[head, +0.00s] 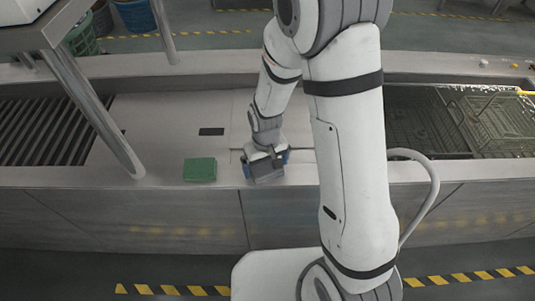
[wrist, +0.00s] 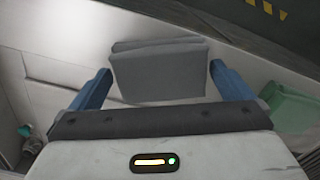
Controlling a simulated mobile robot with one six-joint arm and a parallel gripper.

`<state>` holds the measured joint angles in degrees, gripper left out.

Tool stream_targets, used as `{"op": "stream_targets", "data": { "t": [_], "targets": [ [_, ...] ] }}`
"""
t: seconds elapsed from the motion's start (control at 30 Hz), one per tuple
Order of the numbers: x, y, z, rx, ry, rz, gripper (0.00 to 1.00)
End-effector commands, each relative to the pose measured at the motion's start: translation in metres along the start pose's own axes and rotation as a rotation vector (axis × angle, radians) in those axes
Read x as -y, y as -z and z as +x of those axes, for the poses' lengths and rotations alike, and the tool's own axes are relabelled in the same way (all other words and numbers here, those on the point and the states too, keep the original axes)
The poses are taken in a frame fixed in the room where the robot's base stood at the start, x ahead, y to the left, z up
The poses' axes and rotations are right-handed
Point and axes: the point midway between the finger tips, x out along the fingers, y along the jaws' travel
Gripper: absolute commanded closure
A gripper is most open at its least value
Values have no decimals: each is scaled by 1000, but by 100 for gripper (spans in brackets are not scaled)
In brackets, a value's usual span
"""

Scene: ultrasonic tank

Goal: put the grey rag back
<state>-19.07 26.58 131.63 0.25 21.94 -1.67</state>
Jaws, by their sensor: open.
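The grey rag (wrist: 158,72) is a folded grey cloth on the pale counter top, near the counter's front edge. In the wrist view it lies between the two blue fingers of my gripper (wrist: 160,82), with a gap on either side. The fingers are open and do not appear to press on it. In the head view my gripper (head: 266,160) is low over the counter, and the rag (head: 266,174) shows just in front of it, partly covered by the gripper.
A green folded cloth (head: 200,169) lies left of my gripper; it also shows in the wrist view (wrist: 292,110). A slatted grate (head: 40,130) is at the left and a sunken tank with racks (head: 470,120) at the right. A table leg (head: 105,130) stands at the left.

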Motion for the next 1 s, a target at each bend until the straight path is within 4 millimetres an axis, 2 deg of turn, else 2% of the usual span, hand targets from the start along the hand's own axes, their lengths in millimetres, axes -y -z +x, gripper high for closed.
{"op": "stream_targets", "data": {
  "t": [0.5, 0.63, 0.87, 1.0],
  "targets": [
    [0, 1, -92, -6, 0, -1, 0],
    [1, 1, -107, -4, 0, -1, 0],
    [-1, -1, -117, -5, 0, 2, 0],
    [-13, -14, -139, -39, -2, 40, 0]
  ]
}}
